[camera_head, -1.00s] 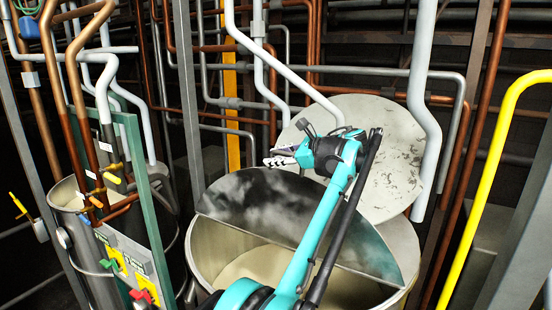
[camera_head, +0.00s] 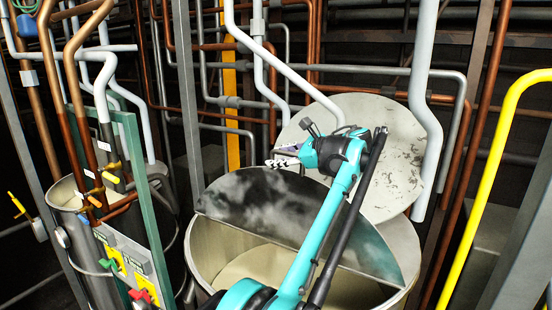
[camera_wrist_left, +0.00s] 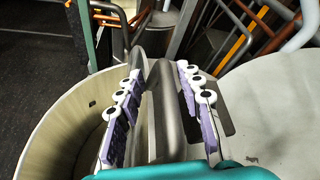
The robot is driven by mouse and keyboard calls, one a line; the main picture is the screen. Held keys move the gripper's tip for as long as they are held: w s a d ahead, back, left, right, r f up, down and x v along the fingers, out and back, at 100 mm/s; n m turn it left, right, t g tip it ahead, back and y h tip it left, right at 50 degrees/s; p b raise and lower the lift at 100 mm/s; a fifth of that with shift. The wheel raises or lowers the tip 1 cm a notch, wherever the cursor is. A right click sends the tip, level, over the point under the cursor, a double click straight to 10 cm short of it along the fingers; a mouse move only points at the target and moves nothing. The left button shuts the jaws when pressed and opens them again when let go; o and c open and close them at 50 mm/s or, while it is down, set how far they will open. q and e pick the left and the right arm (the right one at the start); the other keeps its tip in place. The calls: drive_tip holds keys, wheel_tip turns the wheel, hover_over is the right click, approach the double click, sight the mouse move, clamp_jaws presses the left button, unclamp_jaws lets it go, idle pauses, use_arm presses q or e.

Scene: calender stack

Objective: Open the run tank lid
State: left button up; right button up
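The run tank (camera_head: 208,250) is a wide cream-coloured drum at lower centre, with its front part uncovered. A shiny half-round metal plate (camera_head: 240,205) spans its rear part. A pale, scuffed round lid (camera_head: 395,165) is tilted up behind it. My left gripper (camera_head: 284,157) is just above the plate's far edge, in front of the pale lid. In the left wrist view its purple-padded fingers (camera_wrist_left: 155,100) stand apart on either side of a grey metal bar (camera_wrist_left: 168,115). Whether they touch the bar is unclear. My right gripper is out of view.
A green-framed valve panel (camera_head: 135,200) and a smaller drum (camera_head: 85,250) stand at left. Grey and copper pipes rise behind the tank. A white pipe (camera_head: 418,100) and yellow rail (camera_head: 490,160) flank the right side.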

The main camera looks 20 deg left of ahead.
use_arm(q)
drive_tip(key=v, duration=1.1)
drive_tip(key=shift+s+d, duration=0.1)
drive_tip(key=shift+d, duration=0.05)
